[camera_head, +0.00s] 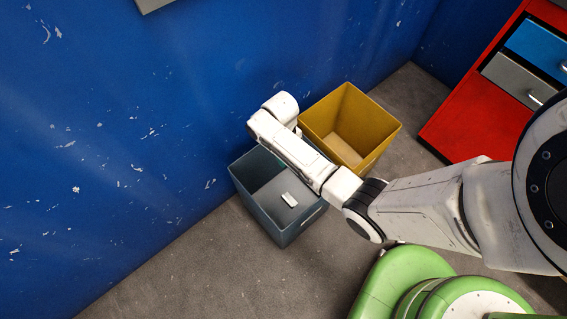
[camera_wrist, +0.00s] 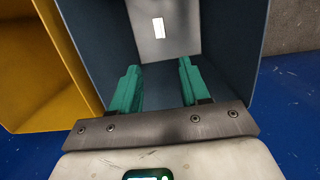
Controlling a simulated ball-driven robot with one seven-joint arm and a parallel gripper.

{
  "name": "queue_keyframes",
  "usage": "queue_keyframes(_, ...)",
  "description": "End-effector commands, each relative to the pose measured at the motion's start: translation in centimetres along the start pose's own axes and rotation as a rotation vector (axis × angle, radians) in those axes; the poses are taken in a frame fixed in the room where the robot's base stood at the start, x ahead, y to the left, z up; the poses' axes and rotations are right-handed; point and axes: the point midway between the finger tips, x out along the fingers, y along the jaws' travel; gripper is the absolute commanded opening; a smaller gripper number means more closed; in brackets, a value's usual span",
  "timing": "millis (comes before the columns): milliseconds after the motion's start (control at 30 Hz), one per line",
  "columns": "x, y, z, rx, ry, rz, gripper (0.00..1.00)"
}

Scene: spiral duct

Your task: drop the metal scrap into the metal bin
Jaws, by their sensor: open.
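The metal bin (camera_head: 290,233) is an open blue-grey box on the floor beside the blue wall. It fills the middle of the wrist view (camera_wrist: 230,50). A small pale rectangular piece, seemingly the metal scrap (camera_head: 289,200), lies inside on the bin's bottom. It also shows in the wrist view (camera_wrist: 158,28). My gripper (camera_wrist: 157,82) is over the bin's opening with its two green fingers wide apart and nothing between them. The scrap is beyond the fingertips, apart from them. In the head view my arm hides the fingers and part of the bin's rim.
A yellow bin (camera_head: 372,160) stands right against the far side of the metal bin, empty as far as I see. A red cabinet (camera_head: 470,120) with blue and grey drawers stands at the right. The blue wall (camera_head: 120,130) runs close behind the bins. Grey floor (camera_head: 185,275) is clear in front.

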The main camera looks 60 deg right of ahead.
Motion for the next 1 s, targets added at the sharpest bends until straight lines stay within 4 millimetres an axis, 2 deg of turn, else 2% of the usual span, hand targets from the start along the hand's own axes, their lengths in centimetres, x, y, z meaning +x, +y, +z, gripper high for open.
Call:
queue_keyframes(33,-1.3,-0.1,0.0,-0.001,0.002,-0.001,0.46)
queue_keyframes(100,-2.5,-0.1,0.0,-0.001,0.002,-0.001,0.46)
queue_keyframes(300,-4.7,0.0,0.0,0.000,0.001,-0.001,0.46)
queue_keyframes(900,-5.2,0.0,0.0,0.001,0.000,0.000,0.46)
queue_keyframes(1000,-5.4,-0.6,0.2,-0.006,0.004,-0.005,0.46)
